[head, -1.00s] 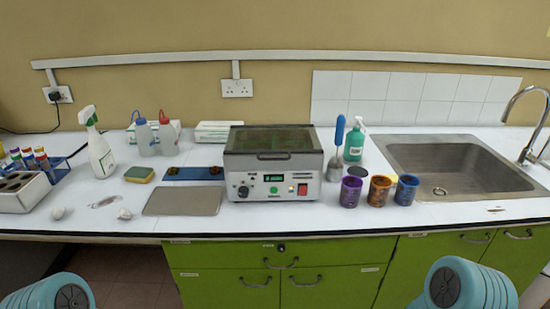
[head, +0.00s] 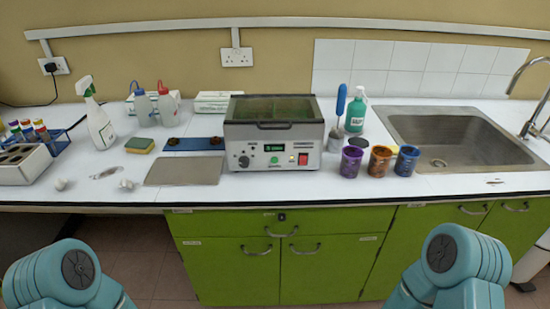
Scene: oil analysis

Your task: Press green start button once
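A grey box-shaped machine (head: 274,134) with a transparent lid on top stands on the white bench in the middle. Its front panel has a black knob at the left, a lit green display (head: 274,148), and a red switch (head: 303,159) at the right. A small round green button (head: 274,160) sits below the display. Parts of my left and right arms show at the lower corners, in front of the bench and well short of the machine. Neither gripper is in view.
A grey mat (head: 184,171) lies left of the machine. Purple (head: 351,162), orange (head: 380,161) and blue (head: 406,160) cups stand to its right, before the sink (head: 440,140). A spray bottle (head: 97,120) stands at left. The bench in front of the panel is clear.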

